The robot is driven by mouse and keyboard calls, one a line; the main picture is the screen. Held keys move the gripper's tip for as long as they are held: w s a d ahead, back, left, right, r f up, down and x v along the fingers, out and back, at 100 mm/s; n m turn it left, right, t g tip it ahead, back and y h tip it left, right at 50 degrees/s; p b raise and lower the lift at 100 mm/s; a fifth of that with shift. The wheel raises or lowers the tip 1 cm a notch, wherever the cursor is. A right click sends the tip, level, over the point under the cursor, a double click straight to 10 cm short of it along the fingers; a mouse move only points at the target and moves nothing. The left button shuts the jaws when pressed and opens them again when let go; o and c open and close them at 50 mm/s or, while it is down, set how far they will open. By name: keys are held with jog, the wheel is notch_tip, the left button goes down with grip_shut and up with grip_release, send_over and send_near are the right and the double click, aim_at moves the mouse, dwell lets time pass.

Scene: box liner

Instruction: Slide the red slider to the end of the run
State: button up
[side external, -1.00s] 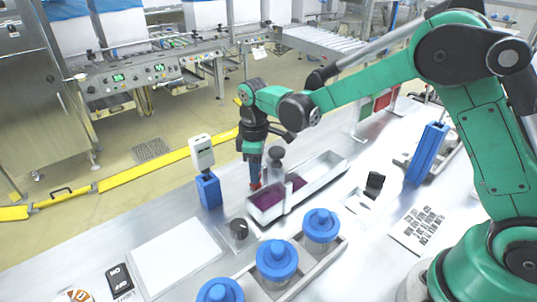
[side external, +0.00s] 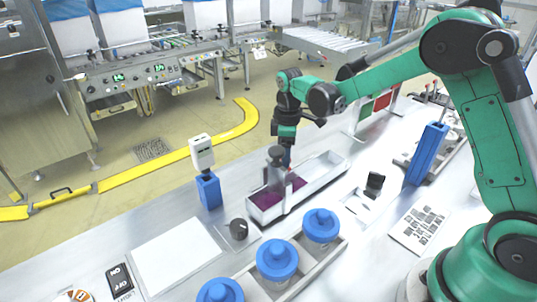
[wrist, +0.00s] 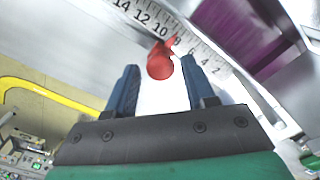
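The red slider (wrist: 160,62) shows in the wrist view as a rounded red knob with a narrow pointer on a white ruler scale (wrist: 190,43), near the 8 mark. My gripper (wrist: 160,82) is open, with its two dark blue fingers on either side of and just short of the knob; no finger visibly touches it. In the side view my gripper (side external: 287,160) is low behind the long metal tray (side external: 325,170). There the slider is mostly hidden by the tray's grey post and my fingers.
The tray holds purple material (side external: 264,201) and carries an upright grey post (side external: 275,168). A blue stand with a white device (side external: 202,152) is to the left. Blue-lidded jars (side external: 277,260) sit in front. A yellow floor rail (side external: 165,160) runs behind the bench.

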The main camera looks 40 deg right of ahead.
jog(key=shift+o, duration=0.6)
jog(key=shift+r, duration=2.8)
jog(key=shift+s+r, duration=0.1)
jog(key=s+a+r+m+t, duration=0.1)
jog(key=s+r+m+t, duration=0.1)
jog(key=s, duration=0.4)
jog(key=s+a+r+m+t, duration=0.2)
jog(key=s+m+t, duration=0.3)
jog(key=s+m, duration=0.2)
jog(key=shift+s+a+r, duration=0.15)
jog(key=shift+a+r, duration=0.05)
jog(key=shift+a, duration=0.1)
